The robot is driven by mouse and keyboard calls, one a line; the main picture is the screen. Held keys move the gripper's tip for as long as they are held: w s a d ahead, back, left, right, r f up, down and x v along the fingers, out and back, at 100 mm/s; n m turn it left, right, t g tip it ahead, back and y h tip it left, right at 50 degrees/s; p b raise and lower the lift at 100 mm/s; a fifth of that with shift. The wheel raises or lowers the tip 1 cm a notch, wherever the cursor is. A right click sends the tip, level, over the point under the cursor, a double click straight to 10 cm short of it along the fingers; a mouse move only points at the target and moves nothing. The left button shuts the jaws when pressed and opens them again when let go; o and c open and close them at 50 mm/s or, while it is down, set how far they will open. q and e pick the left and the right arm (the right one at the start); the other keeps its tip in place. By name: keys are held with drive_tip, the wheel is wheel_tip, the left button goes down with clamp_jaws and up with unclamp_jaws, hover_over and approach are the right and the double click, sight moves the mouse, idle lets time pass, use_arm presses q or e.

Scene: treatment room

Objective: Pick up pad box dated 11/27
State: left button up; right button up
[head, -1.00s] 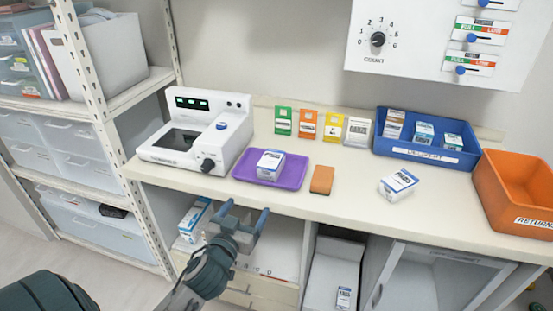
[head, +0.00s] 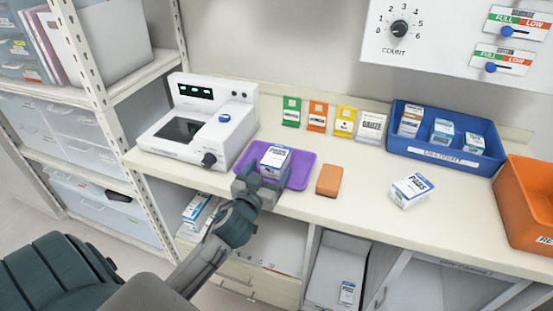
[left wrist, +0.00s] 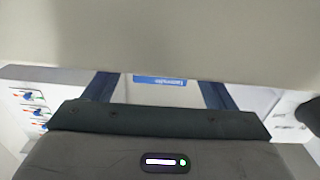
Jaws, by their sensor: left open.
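A white and blue pad box (head: 275,158) sits on the purple tray (head: 303,170) on the counter. A second white and blue pads box (head: 411,191) lies on the counter to the right. The dates on both are too small to read. My left gripper (head: 262,182) is open at the tray's front edge, just in front of the tray's box, whose lower part it partly hides. In the left wrist view, the spread fingers (left wrist: 160,90) show with a blue strip with upside-down lettering (left wrist: 160,80) between them; I cannot tell what it belongs to.
A white machine (head: 195,125) stands left of the tray. An orange block (head: 328,180) lies right of it. Coloured cards stand behind. A blue bin (head: 400,150) with several boxes and an orange bin (head: 520,215) are at the right. Boxes (head: 198,212) lie under the counter.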

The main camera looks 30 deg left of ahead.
sight(274, 158)
use_arm(q)
drive_tip(key=w, duration=0.1)
drive_tip(key=w+p, duration=0.1)
drive_tip(key=w+r, duration=0.1)
drive_tip(key=shift+w+a+p, duration=0.25)
drive_tip(key=shift+a+p, duration=0.1)
drive_tip(key=shift+w+a+f, duration=0.1)
drive_tip(key=shift+w+f, duration=0.05)
drive_tip(key=shift+w, duration=0.3)
drive_tip(key=shift+s, duration=0.1)
drive_tip(key=c, duration=1.1)
